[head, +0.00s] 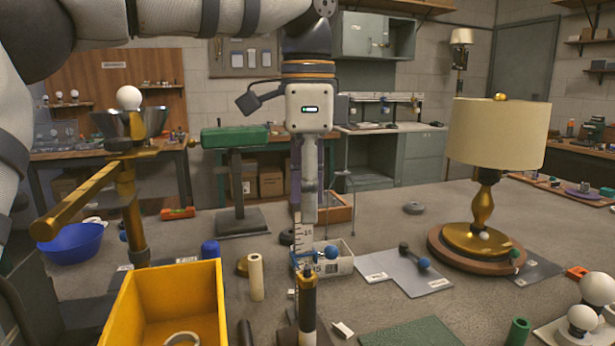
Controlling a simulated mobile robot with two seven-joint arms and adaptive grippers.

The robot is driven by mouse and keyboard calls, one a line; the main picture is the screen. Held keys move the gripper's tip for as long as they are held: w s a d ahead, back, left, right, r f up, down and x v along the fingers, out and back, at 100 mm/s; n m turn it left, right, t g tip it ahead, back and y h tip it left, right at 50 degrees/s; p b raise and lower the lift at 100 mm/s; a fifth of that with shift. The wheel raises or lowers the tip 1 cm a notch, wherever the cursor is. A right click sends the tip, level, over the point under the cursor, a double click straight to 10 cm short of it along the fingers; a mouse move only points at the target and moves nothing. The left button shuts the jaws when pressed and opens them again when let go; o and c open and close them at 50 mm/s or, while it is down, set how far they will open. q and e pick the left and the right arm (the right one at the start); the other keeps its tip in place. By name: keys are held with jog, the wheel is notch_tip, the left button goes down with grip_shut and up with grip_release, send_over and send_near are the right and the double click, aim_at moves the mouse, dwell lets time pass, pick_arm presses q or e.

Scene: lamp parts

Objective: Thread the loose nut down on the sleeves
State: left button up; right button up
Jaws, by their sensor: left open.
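My left gripper (309,218) points straight down at the centre, seen edge-on, with its fingers open. Below its tips stands an upright dark post (307,308) with a pale band and a narrow brass-coloured top; it may be the sleeves. A white ruler scale (304,236) and a blue piece with a blue ball knob (331,252) show close behind the post's top. I cannot pick out the loose nut with certainty. A pale ring (182,339) lies in the yellow bin (213,290). My right gripper is not in view.
A cream cylinder (256,277) stands left of the post. A white tray (337,264) is behind it. A tall lamp (484,205) stands at right. A green-topped stand (237,190) and a brass-armed fixture (95,195) holding a bulb are at left.

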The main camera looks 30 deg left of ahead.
aim_at(308, 267)
pick_arm(q)
notch_tip(308, 267, down, 11)
jog(key=shift+s+d+r, duration=0.1)
jog(key=shift+s, duration=0.05)
grip_shut()
jog(key=c, duration=0.7)
grip_release()
jog(key=shift+c, duration=0.2)
grip_shut()
jog(key=m, duration=0.7)
